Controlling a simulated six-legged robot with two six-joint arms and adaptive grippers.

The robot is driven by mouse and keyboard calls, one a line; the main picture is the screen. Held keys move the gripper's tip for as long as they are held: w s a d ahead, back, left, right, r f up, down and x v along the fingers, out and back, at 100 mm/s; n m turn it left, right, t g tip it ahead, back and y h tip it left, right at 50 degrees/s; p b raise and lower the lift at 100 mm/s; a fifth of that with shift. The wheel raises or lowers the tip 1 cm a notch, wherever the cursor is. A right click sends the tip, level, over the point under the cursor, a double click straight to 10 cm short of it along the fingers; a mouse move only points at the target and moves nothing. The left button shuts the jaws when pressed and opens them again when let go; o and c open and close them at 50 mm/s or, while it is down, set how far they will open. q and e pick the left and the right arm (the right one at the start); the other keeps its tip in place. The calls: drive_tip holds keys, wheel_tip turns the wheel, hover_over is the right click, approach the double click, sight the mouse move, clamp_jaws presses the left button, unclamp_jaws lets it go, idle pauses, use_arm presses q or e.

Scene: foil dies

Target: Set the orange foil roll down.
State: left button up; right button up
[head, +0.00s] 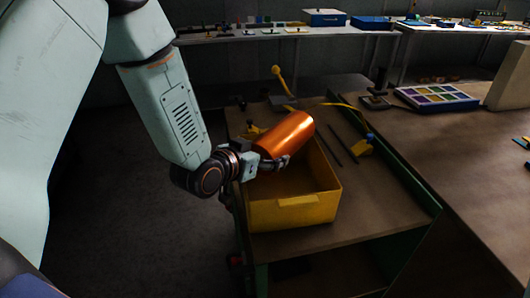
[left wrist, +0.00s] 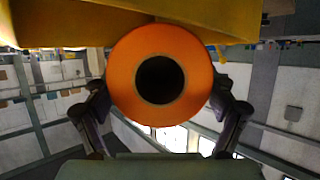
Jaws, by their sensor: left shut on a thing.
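The orange foil roll (head: 286,133) is a shiny cylinder held over the back left part of a yellow bin (head: 293,214). My left gripper (head: 276,163) is shut on the roll near its lower left end. In the left wrist view, the roll (left wrist: 122,83) shows end-on with its dark core, between the two fingers of my left gripper (left wrist: 160,103). A yellow surface (left wrist: 60,22) fills the top of that view, close to the roll. I cannot tell whether the roll touches the bin. My right gripper is not in view.
The bin stands on a brown bench with bare top to its right (head: 375,195). A yellow-handled lever (head: 278,78), dark rods (head: 335,145) and a tray of coloured squares (head: 437,97) are nearby. Tables with small items and blue boxes (head: 325,17) stand at the back.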

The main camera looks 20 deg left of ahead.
use_arm(q)
drive_tip(key=o, duration=1.4)
drive_tip(key=shift+f, duration=0.1)
drive_tip(key=shift+o, duration=1.4)
drive_tip(key=shift+s+d, duration=0.1)
drive_tip(key=shift+r, duration=0.2)
